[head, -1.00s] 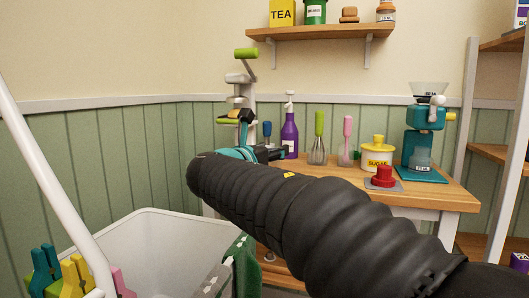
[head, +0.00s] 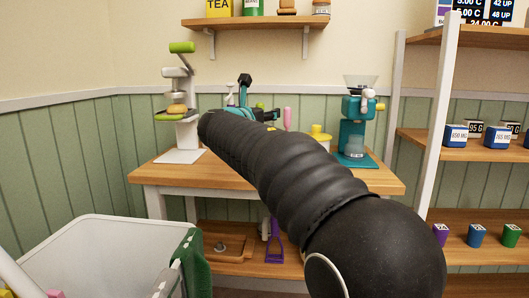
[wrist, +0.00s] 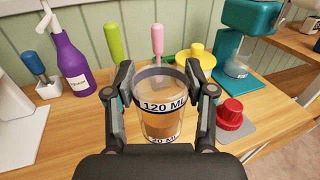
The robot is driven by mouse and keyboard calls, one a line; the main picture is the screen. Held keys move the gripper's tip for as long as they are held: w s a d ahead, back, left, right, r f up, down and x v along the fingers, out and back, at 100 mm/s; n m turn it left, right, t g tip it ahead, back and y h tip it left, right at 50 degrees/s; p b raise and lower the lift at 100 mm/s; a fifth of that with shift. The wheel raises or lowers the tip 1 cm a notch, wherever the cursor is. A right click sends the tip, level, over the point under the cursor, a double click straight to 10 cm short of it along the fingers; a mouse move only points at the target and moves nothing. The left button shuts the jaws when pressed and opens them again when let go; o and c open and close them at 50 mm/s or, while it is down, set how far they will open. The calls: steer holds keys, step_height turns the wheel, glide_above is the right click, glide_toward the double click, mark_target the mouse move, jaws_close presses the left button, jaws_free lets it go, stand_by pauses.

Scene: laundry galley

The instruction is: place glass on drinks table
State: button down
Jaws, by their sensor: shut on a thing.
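My gripper (wrist: 160,78) is shut on a clear glass (wrist: 161,122) marked "120 ML" in the wrist view, with one finger on each side of it. The glass looks upright, and the wooden tabletop (wrist: 80,135) shows behind and through it. I cannot tell whether its base touches the wood. In the head view the wooden table (head: 165,176) stands against the green wall, and my arm crosses in front of it. The glass is not clearly visible there. No label shows which table is the drinks table.
The tabletop holds a purple bottle (wrist: 73,65), a yellow-lidded sugar jar (wrist: 195,62), a red-knobbed tamper (wrist: 231,112), a teal grinder (head: 355,115) and a white press (head: 183,105). A white bin (head: 95,255) stands at front left, shelves (head: 465,150) at right. Bare wood shows at the table's front left.

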steer(key=r, duration=0.1)
steer(key=w+a+r+n+y, duration=0.1)
steer(key=a+r+y, duration=0.1)
steer(key=shift+w+t, duration=0.3)
steer(key=shift+t, duration=0.1)
steer(key=shift+n, duration=0.3)
steer(key=shift+w+a+f+b, duration=0.35)
steer(key=shift+w+a+f, duration=0.05)
steer(key=shift+a+f, duration=1.45)
steer(key=shift+w+a+f+b, duration=0.35)
steer(key=shift+a+f+b, duration=0.05)
steer(key=shift+a+f, duration=1.5)
steer(key=shift+w+a+f+b, duration=0.4)
steer(key=shift+a+f, duration=1.3)
steer(key=shift+a, duration=0.3)
steer(key=shift+f, duration=0.2)
steer(key=shift+c, duration=2)
jaws_free()
